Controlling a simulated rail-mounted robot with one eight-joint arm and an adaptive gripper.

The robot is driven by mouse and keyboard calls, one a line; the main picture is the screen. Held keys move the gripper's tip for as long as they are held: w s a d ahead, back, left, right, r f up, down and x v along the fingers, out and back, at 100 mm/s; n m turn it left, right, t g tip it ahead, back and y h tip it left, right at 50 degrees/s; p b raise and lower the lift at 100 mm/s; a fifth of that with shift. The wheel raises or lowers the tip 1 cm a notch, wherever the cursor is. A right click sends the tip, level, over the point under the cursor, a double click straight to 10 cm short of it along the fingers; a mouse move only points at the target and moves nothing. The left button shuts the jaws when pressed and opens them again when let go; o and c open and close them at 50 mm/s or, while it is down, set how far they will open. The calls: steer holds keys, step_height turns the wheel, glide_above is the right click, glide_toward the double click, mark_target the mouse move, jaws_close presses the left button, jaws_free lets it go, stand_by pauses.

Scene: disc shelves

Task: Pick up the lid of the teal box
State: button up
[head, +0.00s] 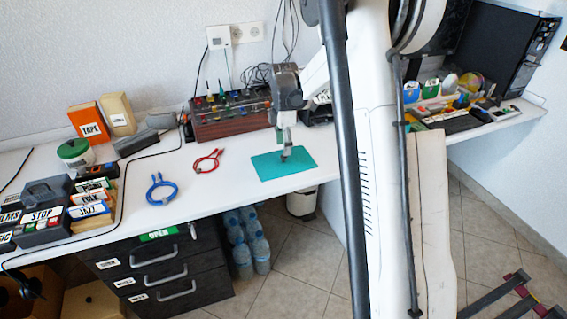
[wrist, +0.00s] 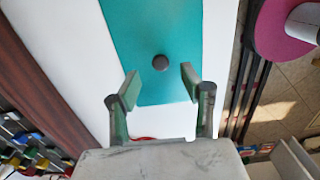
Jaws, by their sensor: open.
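The teal lid (head: 270,168) lies flat on the white desk in the head view, near the desk's front edge. In the wrist view, the teal lid (wrist: 180,30) shows a flat surface with a round dark knob (wrist: 160,63). My gripper (wrist: 161,77) is open, and its two fingertips stand either side of the knob in the picture, a little short of it. In the head view, my gripper (head: 285,155) points down over the lid. I cannot tell whether the fingers touch the lid. The box's sides are not visible.
Red cable (head: 207,161) and blue cable (head: 161,188) lie left of the lid. A wooden rack (head: 230,118) of tools stands behind. A black labelled box (head: 40,215) sits at the left. The desk around the lid is mostly clear.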

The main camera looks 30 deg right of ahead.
mark_target(284, 159)
step_height(284, 159, down, 5)
steer(key=shift+d+r+b, duration=0.15)
steer(key=shift+r+b, duration=0.05)
steer(key=shift+b, duration=0.3)
steer(key=shift+c, duration=0.4)
jaws_close()
